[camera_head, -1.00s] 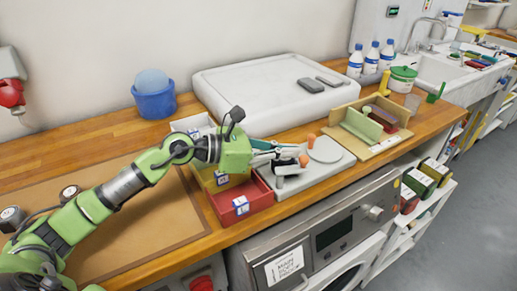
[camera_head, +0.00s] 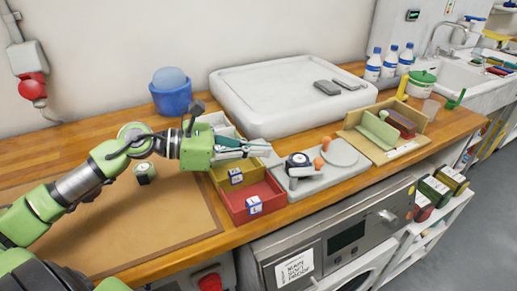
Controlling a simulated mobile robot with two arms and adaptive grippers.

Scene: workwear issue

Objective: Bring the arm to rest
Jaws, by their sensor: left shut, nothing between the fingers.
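My left arm comes in from the left in the head view. Its green gripper (camera_head: 262,147) is shut and empty, with its fingertips above the back of the sorting trays, left of the grey board (camera_head: 318,180). The fingers hide part of the yellow tray (camera_head: 238,177) and the pale tray behind it. My right gripper is not in view.
A red tray (camera_head: 252,199) stands near the counter's front edge. A dark round device (camera_head: 298,160) and orange knobs sit on the grey board. A beige jig (camera_head: 385,137) stands to the right. A blue bucket (camera_head: 171,97) stands behind the arm. The brown mat (camera_head: 150,225) is mostly bare.

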